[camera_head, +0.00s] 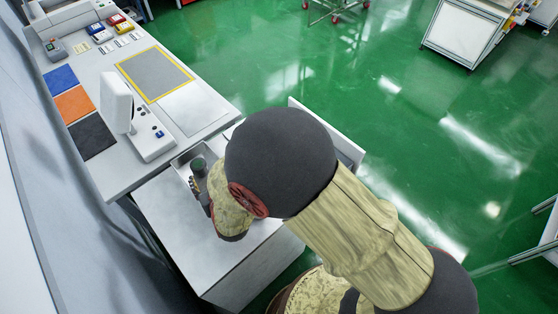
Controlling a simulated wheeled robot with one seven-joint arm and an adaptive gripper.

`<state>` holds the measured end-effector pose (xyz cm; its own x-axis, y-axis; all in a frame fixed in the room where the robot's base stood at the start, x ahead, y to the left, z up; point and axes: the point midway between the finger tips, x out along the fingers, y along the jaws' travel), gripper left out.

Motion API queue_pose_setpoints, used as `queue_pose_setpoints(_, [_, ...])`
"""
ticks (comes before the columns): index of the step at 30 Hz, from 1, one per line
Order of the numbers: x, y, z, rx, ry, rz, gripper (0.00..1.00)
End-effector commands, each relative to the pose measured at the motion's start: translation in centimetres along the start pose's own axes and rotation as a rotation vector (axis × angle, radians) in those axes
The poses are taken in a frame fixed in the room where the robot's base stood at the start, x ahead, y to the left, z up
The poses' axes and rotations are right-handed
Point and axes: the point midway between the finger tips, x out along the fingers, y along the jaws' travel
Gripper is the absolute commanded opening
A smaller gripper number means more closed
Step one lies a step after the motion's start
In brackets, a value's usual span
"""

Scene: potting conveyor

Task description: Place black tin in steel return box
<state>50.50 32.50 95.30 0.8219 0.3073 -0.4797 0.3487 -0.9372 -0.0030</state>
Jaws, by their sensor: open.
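A steel box (180,162) with a pale rim stands at the front end of the long work table, partly covered by my arm. My gripper (197,184) points down at this box, its dark fingers small in view and open. A dark round piece with a greenish top (198,164) shows at the box beside the gripper. I cannot tell whether it is the black tin or part of my gripper. No other black tin can be made out. Much of the box's inside is hidden.
The long table carries a white upright device (116,101), a yellow-framed grey mat (154,73), blue, orange and black mats (90,135), and small coloured bins (100,32). A lower white surface (185,225) lies in front. Green floor (300,60) is open to the right.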

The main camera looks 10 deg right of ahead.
Motion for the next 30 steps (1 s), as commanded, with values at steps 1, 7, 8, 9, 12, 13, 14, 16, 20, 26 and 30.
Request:
queue_pose_setpoints(1, [0.0, 0.0, 0.0, 0.000, 0.000, 0.000, 0.51])
queue_pose_setpoints(7, [-0.7, 1.5, -3.0, 0.041, -0.031, -0.004, 0.51])
queue_pose_setpoints(8, [-1.1, 2.1, -4.0, 0.053, -0.044, -0.007, 0.51])
queue_pose_setpoints(9, [-1.8, 3.0, -5.5, 0.072, -0.065, -0.009, 0.51])
queue_pose_setpoints(12, [-4.8, 6.3, -9.4, 0.118, -0.127, -0.014, 0.51])
queue_pose_setpoints(13, [-6.0, 7.3, -10.4, 0.128, -0.147, -0.014, 0.51])
queue_pose_setpoints(14, [-7.2, 8.4, -11.3, 0.138, -0.168, -0.012, 0.51])
queue_pose_setpoints(16, [-10.6, 10.8, -13.0, 0.153, -0.214, -0.005, 0.51])
queue_pose_setpoints(20, [-18.0, 15.4, -14.5, 0.177, -0.304, 0.033, 0.51])
queue_pose_setpoints(26, [-30.5, 20.9, -13.1, 0.210, -0.443, 0.143, 0.51])
queue_pose_setpoints(30, [-36.9, 22.6, -11.0, 0.236, -0.521, 0.215, 0.51])
